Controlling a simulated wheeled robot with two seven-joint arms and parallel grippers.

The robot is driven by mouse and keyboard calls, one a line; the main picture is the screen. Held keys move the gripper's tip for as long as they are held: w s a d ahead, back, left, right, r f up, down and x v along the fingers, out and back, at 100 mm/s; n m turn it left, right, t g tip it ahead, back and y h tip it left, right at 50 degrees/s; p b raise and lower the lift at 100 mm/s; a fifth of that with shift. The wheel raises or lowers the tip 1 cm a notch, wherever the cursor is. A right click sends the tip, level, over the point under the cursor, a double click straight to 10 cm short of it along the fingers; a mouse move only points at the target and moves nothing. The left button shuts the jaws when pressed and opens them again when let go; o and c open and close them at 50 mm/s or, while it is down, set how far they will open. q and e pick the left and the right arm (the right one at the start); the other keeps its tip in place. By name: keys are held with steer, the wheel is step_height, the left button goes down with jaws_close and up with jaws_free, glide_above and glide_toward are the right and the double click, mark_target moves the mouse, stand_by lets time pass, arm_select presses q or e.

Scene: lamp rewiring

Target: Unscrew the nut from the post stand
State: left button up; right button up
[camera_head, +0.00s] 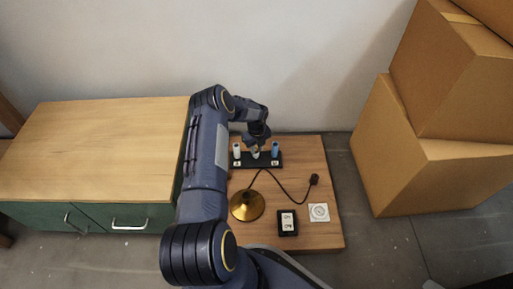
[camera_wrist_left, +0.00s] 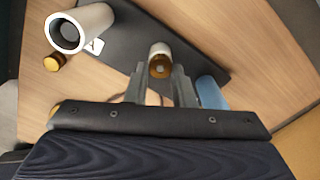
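My left gripper (camera_head: 255,147) points down at the black stand (camera_head: 262,165) on the small table. In the left wrist view its two fingers (camera_wrist_left: 162,72) are apart, on either side of the middle white post with a brass nut-like end (camera_wrist_left: 160,58). I see no clear grip on it; contact is hard to tell. A hollow white post (camera_head: 237,150) stands to the left and a blue post (camera_head: 275,149) to the right. In the wrist view a small brass piece (camera_wrist_left: 54,62) is beside the hollow white post. My right gripper is not in view.
A brass lamp base (camera_head: 247,205) with a dark cord and plug (camera_head: 314,179) lies in front of the stand. A black box (camera_head: 287,230) and a white square plate (camera_head: 319,212) are nearer the front. A green cabinet (camera_head: 100,150) stands left, cardboard boxes (camera_head: 425,150) right.

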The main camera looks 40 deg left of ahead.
arm_select(q)
steer(key=c, duration=0.4)
steer(key=shift+o, duration=0.2)
steer(key=n, duration=0.6)
steer(key=shift+w, duration=0.2)
steer(key=shift+n, duration=1)
steer(key=n, duration=0.3)
steer(key=shift+w, duration=0.1)
steer(key=n, duration=0.5)
steer(key=shift+w+a, duration=0.1)
steer(key=n, duration=0.5)
steer(key=shift+a+n, duration=0.1)
steer(key=shift+n, duration=0.2)
steer(key=shift+r+p, duration=0.75)
steer(key=shift+r, duration=1.05)
